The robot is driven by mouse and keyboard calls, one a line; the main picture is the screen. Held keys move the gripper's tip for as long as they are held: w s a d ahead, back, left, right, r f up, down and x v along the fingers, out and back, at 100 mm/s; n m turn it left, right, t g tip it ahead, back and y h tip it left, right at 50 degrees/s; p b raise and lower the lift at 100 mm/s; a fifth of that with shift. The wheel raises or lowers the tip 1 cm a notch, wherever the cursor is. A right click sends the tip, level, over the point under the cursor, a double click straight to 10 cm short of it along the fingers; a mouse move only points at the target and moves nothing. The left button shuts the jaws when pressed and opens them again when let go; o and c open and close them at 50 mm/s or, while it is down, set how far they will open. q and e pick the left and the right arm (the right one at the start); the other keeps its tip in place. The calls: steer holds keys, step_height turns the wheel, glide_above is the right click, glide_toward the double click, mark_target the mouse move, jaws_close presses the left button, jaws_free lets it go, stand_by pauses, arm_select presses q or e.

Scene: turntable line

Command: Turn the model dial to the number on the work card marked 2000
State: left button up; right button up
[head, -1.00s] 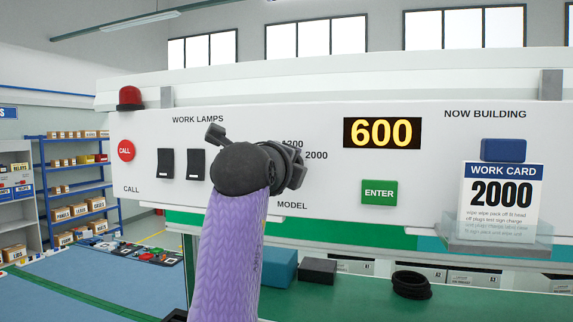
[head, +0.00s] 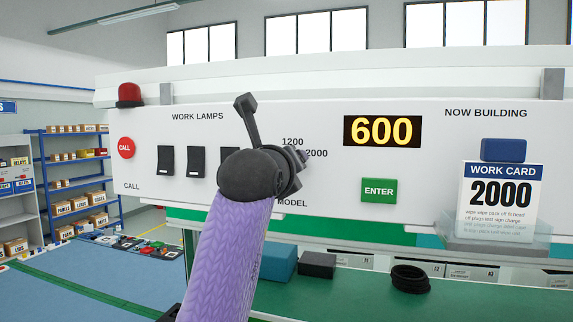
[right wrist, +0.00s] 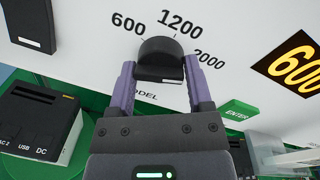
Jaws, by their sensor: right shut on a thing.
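The model dial (right wrist: 158,48) is a dark round knob on the white panel, with 600, 1200 and 2000 printed around it in the right wrist view. My right gripper (right wrist: 159,72) is shut on it, one purple-grey finger on each side. In the head view my right gripper (head: 297,168) and wrist hide the dial and the 600 label. I cannot make out a pointer mark on the knob. The yellow display (head: 382,131) reads 600. The work card (head: 499,200) reads 2000. The green ENTER button (head: 379,190) sits below the display. My left gripper is not in view.
Black lamp switches (head: 166,161) and a red CALL button (head: 126,148) are left of the dial. A blue box (head: 278,262), a dark box (head: 317,264) and a black coil (head: 411,279) lie on the green bench below.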

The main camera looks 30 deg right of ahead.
stand_by(0.5)
steer(key=o, duration=1.2)
steer(key=shift+s, duration=0.1)
steer(key=shift+o, duration=0.2)
steer(key=b+v, duration=0.5)
steer(key=v, duration=0.4)
steer(key=shift+s+a, duration=0.3)
